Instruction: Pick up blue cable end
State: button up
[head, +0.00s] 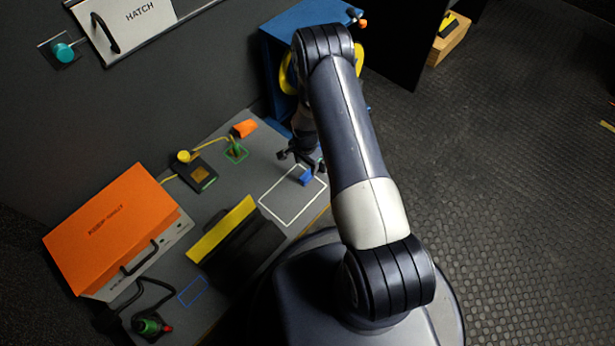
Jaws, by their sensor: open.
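The blue cable end (306,177) is a small blue block on the grey bench, inside the right part of a white outlined rectangle (272,212). My gripper (303,163) is open, with its dark fingers just above and beside the blue block in the picture. I cannot tell whether the fingers touch it. My arm reaches over from the right and hides part of the bench behind.
A blue cabinet (278,60) stands behind.

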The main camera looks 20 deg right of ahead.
aim_at(308, 174)
jog(key=f+b, duration=0.1)
jog(key=f, duration=0.3)
jog(key=f+b, duration=0.1)
jog(key=f, duration=0.2)
jog(key=shift+w+d+b, duration=0.15)
jog(key=shift+d+b, duration=0.15)
jog(key=shift+b, duration=0.05)
jog(key=shift+r, duration=0.1)
jog(key=shift+c, duration=0.3)
jog(key=c, duration=1.1)
